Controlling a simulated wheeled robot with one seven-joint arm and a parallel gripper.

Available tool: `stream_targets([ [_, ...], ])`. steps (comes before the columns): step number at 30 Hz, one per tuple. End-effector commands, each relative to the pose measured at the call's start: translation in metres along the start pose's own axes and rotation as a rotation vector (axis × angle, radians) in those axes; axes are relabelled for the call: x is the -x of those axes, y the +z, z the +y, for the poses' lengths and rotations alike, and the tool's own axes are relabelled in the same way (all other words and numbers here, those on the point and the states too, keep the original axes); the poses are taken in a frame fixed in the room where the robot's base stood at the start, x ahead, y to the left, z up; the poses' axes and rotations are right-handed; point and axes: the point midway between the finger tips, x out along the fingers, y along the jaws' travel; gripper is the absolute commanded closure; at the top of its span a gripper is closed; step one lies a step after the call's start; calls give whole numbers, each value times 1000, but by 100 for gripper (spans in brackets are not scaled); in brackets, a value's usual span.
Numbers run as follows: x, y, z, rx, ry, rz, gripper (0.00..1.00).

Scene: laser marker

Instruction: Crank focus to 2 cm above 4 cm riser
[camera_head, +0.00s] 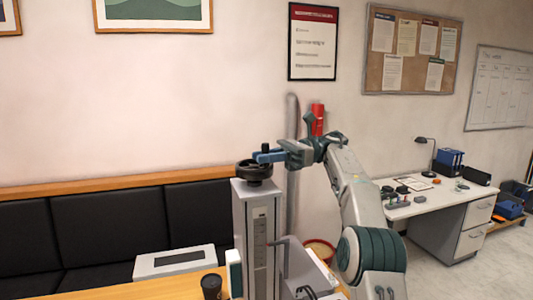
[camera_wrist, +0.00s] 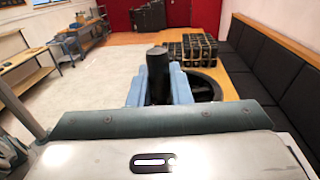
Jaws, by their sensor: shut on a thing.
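The laser marker's column (camera_head: 255,235) stands upright on the table, with a scale strip (camera_head: 259,245) on its front that is too small to read. A black handwheel crank (camera_head: 254,171) sits on top of the column. My gripper (camera_head: 262,156) reaches in from the right at the wheel's top. In the wrist view my gripper's blue fingers (camera_wrist: 158,90) are shut on the upright black crank handle (camera_wrist: 157,68), one finger on each side. The wheel rim (camera_wrist: 206,88) shows behind and to the right of the fingers. No riser can be made out.
A white flat box (camera_head: 174,262) and a black cup (camera_head: 211,286) are on the wooden table left of the column. A black bench (camera_head: 110,232) lines the wall. A desk (camera_head: 445,213) stands at the right.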

Motion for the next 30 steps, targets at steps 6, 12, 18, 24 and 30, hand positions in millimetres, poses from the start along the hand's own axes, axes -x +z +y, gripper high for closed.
stream_targets([
  [6,-1,4,0,6,2,-3,100],
  [12,-1,4,0,6,1,-3,80],
  [18,0,2,0,4,1,-2,63],
  [24,0,1,0,2,0,-1,63],
  [30,0,0,0,1,-5,-1,63],
])
